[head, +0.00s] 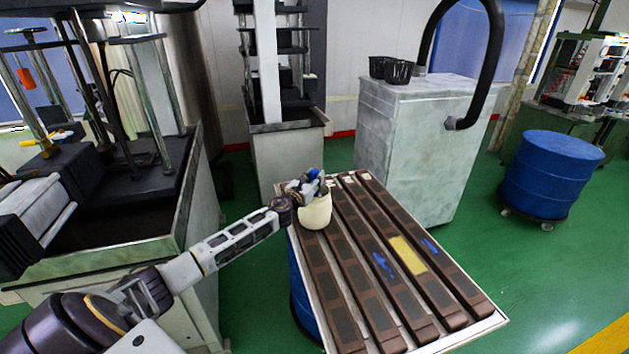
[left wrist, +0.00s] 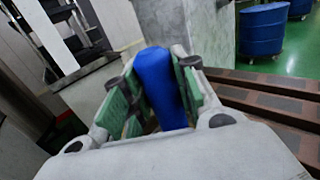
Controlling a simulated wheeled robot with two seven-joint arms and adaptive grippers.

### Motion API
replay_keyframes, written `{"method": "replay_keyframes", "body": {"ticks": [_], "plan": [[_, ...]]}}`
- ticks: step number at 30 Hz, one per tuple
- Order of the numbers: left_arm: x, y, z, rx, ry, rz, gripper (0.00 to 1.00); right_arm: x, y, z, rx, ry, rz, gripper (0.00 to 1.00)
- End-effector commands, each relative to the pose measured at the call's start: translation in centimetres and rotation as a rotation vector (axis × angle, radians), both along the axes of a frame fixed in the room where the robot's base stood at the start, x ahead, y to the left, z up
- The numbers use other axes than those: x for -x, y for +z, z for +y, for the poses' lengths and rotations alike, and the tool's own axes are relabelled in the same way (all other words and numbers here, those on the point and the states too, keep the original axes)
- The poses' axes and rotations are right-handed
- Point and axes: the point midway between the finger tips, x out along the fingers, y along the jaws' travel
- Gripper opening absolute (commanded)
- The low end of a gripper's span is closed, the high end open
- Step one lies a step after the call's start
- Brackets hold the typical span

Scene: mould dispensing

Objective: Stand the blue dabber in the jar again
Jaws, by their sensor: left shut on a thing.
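The cream jar (head: 315,213) stands on the far left part of the slatted brown mould table. My left gripper (head: 311,185) is at the jar's mouth, shut on the blue dabber (head: 314,174). In the left wrist view the blue dabber (left wrist: 161,88) sits between the two green-padded fingers of the left gripper (left wrist: 158,95). The dabber's lower end is hidden, so I cannot tell how far it is inside the jar. The jar does not show in the left wrist view. My right gripper is not in view.
Long brown mould bars (head: 340,262) lie on the table, with blue smears (head: 383,265) and a yellow patch (head: 407,254) among them. A grey cabinet (head: 420,150) with black cups (head: 391,69) stands behind. A blue drum (head: 553,172) is at right. Machinery stands at left.

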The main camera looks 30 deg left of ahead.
Motion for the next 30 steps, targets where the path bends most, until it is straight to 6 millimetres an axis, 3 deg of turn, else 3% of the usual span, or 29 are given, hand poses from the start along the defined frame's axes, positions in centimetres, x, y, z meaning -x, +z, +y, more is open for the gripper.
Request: {"method": "replay_keyframes", "body": {"ticks": [10, 11, 16, 30], "plan": [[-0.01, -0.26, 0.00, 0.000, 0.000, -0.001, 0.05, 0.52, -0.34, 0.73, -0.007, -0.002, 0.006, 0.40], [0.00, -0.32, -0.01, 0.000, 0.000, 0.000, 0.30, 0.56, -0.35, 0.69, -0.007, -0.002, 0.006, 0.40], [0.00, -0.25, -0.01, 0.000, 0.000, 0.000, 0.50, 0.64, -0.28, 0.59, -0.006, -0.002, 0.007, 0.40], [0.00, -0.01, -0.01, 0.000, 0.000, 0.000, 0.50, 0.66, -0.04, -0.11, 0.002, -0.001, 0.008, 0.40]]}}
